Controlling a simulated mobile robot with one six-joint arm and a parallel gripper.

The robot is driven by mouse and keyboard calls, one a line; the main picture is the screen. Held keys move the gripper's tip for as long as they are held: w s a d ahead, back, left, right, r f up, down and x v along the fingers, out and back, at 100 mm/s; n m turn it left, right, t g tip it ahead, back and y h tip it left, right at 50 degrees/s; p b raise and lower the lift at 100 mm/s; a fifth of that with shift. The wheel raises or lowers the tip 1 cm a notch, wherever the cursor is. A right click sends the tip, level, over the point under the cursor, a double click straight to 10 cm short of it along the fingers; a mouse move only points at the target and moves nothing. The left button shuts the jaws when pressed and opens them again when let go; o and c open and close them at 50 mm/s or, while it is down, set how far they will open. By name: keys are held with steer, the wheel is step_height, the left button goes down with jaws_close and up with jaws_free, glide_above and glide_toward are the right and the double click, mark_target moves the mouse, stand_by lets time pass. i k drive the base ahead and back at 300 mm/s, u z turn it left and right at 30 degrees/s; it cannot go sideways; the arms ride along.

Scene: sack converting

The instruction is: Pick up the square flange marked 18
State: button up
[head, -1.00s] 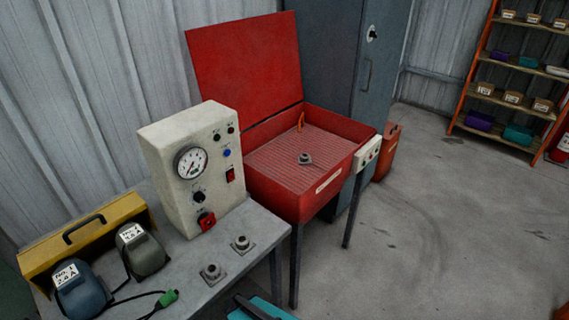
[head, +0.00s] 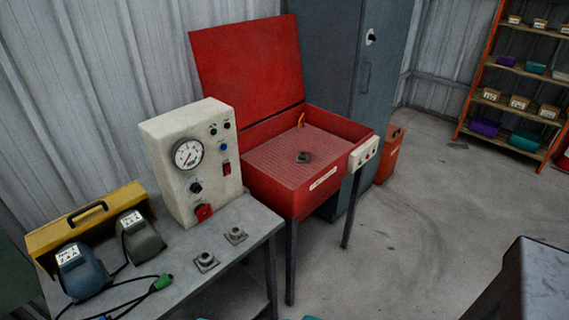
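Two square flanges with raised round hubs lie on the grey bench: the nearer flange (head: 206,261) and, just right of and behind it, a second flange (head: 235,235). A third, darker flange (head: 304,157) lies on the ribbed floor of the open red parts-washer basin (head: 270,201). No number can be read on any of the three, so I cannot tell which is marked 18. My gripper is not in view.
The grey bench (head: 243,264) also bears a cream gauge box (head: 165,145), a yellow case (head: 62,240), two small transformer-like units and a cable with a green plug (head: 161,282). A dark block (head: 535,285) fills the lower right corner. Open floor (head: 410,240) lies right of the basin.

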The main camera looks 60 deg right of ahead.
mark_target(302, 158)
steer(key=u, duration=0.5)
steer(key=k, duration=0.3)
steer(key=u, duration=1.95)
steer(key=k, duration=2.3)
